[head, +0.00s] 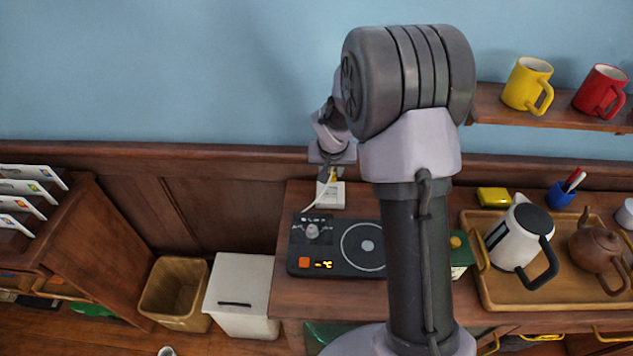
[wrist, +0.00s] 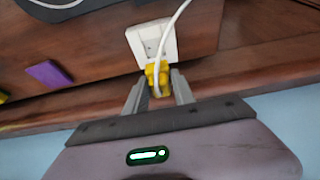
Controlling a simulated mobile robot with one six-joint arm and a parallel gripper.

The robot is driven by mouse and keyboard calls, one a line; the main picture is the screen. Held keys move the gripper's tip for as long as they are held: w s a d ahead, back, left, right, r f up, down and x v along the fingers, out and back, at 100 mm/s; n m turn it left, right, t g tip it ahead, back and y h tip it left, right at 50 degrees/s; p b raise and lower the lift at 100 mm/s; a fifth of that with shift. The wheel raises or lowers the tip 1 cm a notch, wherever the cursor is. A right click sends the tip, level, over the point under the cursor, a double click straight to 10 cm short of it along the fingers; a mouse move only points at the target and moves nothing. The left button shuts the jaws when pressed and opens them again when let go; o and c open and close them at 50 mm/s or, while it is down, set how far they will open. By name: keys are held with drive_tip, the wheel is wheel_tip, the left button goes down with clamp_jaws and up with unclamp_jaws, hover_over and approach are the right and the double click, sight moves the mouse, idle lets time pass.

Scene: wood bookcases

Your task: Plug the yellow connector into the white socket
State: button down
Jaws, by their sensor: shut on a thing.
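My gripper (wrist: 158,90) is shut on the yellow connector (wrist: 158,70), with one grey finger on each side of it. A white cable runs from the connector up across the picture. The white socket (wrist: 150,38) lies just beyond the connector in the wrist view, and the connector overlaps its near edge. I cannot tell whether the connector is seated in it. In the head view, the socket (head: 331,196) sits at the back of the wooden counter, with my gripper (head: 326,178) just above it. The connector is mostly hidden there.
A black cooker (head: 304,247) stands in front of the socket. A wooden tray (head: 497,296) with a white kettle (head: 518,237) and brown teapot (head: 592,243) is to the right. A yellow block (head: 493,197) lies at the back. The wall is close behind.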

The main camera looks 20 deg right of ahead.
sight(331, 181)
drive_tip(key=shift+d, duration=0.15)
drive_tip(key=shift+f, duration=0.1)
drive_tip(key=shift+f+b, duration=2.1)
drive_tip(key=shift+f, duration=0.75)
drive_tip(key=shift+b, duration=0.65)
drive_tip(key=shift+f+b, duration=0.5)
drive_tip(key=shift+b, duration=0.05)
